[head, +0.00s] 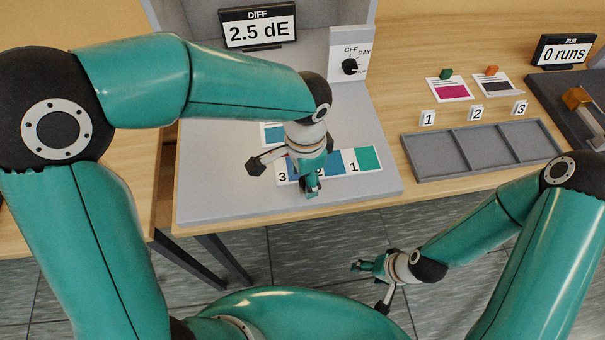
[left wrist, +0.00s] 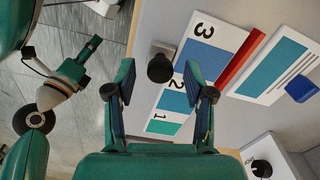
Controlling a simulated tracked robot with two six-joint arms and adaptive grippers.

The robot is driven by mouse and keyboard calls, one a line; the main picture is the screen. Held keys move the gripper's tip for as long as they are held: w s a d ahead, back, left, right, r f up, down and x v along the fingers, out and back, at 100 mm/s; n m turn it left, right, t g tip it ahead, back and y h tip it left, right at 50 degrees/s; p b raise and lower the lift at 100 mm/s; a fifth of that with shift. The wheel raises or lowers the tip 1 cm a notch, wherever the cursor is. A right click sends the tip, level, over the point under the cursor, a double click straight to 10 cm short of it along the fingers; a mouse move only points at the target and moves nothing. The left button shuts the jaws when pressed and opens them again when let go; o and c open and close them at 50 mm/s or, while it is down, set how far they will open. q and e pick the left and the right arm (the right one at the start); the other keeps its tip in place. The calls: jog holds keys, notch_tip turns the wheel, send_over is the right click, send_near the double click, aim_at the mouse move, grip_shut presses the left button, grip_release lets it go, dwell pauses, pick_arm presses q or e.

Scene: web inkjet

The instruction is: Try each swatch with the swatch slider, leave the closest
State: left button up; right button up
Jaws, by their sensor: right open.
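The swatch strip (head: 367,158) lies on the grey booth floor, with patches numbered 3, 2 and 1 from left to right, going from blue to teal. It also shows in the left wrist view (left wrist: 176,99). A white card (left wrist: 270,72) with a blue-teal patch lies beside it. A dark knob on a grey block (left wrist: 160,66) stands at the strip's near edge. My left gripper (left wrist: 165,88) is open over the strip, its fingers apart around the knob in the picture; I cannot tell contact. My right gripper (head: 369,287) is open and empty before the table.
The DIFF display (head: 258,25) reads 2.5 dE. A dial panel (head: 349,53) stands at the booth's right. A three-part grey tray (head: 483,148), number tags and two cards with knobs are further right. The RUB display (head: 566,50) reads 0 runs.

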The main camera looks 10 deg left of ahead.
pick_arm(q)
notch_tip(320, 180, up, 12)
dwell(0.7)
jog(key=shift+f, duration=0.1)
dwell(0.3)
